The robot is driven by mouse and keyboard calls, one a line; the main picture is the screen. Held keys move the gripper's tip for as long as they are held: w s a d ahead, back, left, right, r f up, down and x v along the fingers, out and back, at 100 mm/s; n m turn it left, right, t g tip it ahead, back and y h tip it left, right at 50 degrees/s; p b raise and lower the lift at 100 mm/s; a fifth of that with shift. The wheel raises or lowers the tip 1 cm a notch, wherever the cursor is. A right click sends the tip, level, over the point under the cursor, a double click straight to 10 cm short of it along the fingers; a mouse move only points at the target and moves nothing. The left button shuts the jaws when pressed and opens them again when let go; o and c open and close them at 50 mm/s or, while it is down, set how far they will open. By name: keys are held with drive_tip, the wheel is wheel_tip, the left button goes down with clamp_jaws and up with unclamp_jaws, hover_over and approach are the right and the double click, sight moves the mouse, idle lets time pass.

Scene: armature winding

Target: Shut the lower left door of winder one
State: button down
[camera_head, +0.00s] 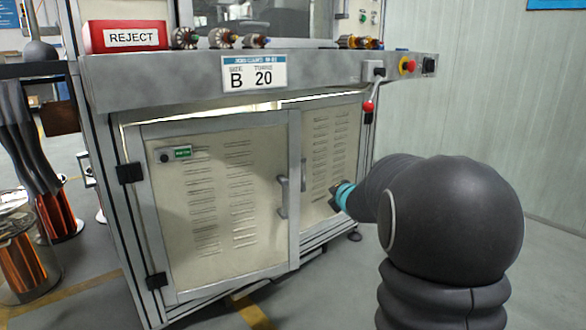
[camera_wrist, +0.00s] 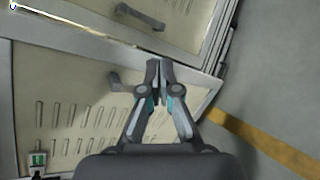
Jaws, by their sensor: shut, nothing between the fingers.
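The lower left door (camera_head: 215,235) of the winder is a cream panel in a grey frame, with louvre slots and black hinges on its left side. It looks slightly ajar, its free edge standing out past the right door (camera_head: 328,150). Its grey handle (camera_head: 283,197) is near that edge. In the wrist view the left door (camera_wrist: 75,90) fills the lower left, with its handle (camera_wrist: 122,84) beside my fingers. My gripper (camera_wrist: 159,64) is shut and empty, its tips over the door's free edge; contact cannot be told. In the head view my gripper (camera_head: 336,192) is partly hidden by my arm.
A ledge (camera_head: 180,83) above the doors carries a red REJECT box (camera_head: 126,36), several wound armatures and a "B 20" sign (camera_head: 252,73). A red-knobbed lever (camera_head: 369,105) hangs at the right. Copper spools (camera_head: 22,262) stand at left. Floor at right is clear.

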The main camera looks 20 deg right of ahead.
sight(289, 154)
drive_tip(key=a+r+m+t+y, duration=0.3)
drive_tip(key=a+r+t+y, duration=0.1)
drive_tip(key=a+r+y, duration=0.15)
drive_tip(key=shift+m+h, duration=0.3)
drive_tip(key=shift+h, duration=0.15)
drive_tip(key=w, duration=0.5)
drive_tip(key=w+a, duration=0.1)
drive_tip(key=w, duration=0.4)
drive_tip(key=w+a, duration=0.1)
drive_tip(key=w, duration=0.4)
drive_tip(key=shift+a+r+p, duration=0.1)
drive_tip(key=shift+r+p, duration=0.15)
drive_tip(key=shift+p, duration=0.15)
